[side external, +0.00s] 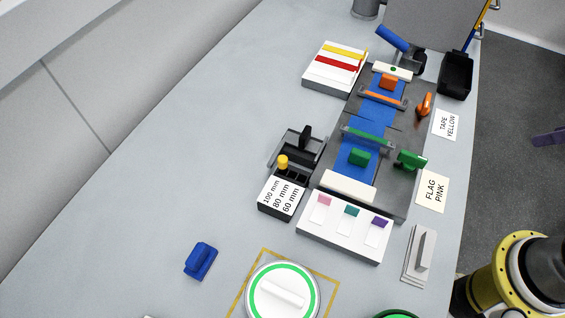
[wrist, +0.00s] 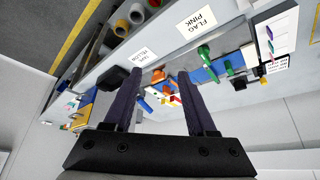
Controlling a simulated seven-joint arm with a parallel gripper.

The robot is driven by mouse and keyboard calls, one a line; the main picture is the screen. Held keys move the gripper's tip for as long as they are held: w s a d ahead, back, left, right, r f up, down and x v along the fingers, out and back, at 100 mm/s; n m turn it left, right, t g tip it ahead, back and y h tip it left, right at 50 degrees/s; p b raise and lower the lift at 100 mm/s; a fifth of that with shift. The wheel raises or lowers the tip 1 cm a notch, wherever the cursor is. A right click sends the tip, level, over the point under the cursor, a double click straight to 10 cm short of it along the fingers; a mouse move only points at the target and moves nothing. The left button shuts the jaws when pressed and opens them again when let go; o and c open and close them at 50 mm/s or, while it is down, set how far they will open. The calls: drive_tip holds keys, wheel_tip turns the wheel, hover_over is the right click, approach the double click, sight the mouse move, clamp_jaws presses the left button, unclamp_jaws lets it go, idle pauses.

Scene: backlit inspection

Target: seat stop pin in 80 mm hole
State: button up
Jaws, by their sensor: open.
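The yellow stop pin (side external: 283,161) stands upright at the left end of the black hole block (side external: 298,176), at the hole by the 100 mm label. The middle hole, by the 80 mm label (side external: 282,197), looks empty. In the wrist view a small yellow spot, likely the pin (wrist: 263,81), shows by the label card at the far right. My gripper (wrist: 158,74) is open and empty, its two dark purple fingers well apart and far from the block. In the side view a purple piece at the right edge, over the floor, may be a fingertip of mine.
A blue belt fixture (side external: 354,172) with green and orange stops runs behind the block. A black upright handle (side external: 305,138) stands close to it. A white tray with coloured flags (side external: 344,228) is at its right. A blue block (side external: 201,260) lies front left; the table's left is clear.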

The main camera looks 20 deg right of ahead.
drive_tip(key=w+a+r+n, duration=0.2)
drive_tip(key=w+r, duration=0.4)
drive_tip(key=r, duration=0.3)
drive_tip(key=w+a+r+n+g+y, duration=0.1)
drive_tip(key=w+a+r+n+g, duration=0.15)
drive_tip(key=w+a, duration=0.75)
drive_tip(key=n+g+h, duration=0.1)
drive_tip(key=n+g, duration=0.2)
drive_tip(key=n, duration=0.3)
hover_over(283, 158)
wheel_tip(283, 158, down, 14)
wheel_tip(283, 158, down, 14)
drive_tip(key=shift+r, duration=0.15)
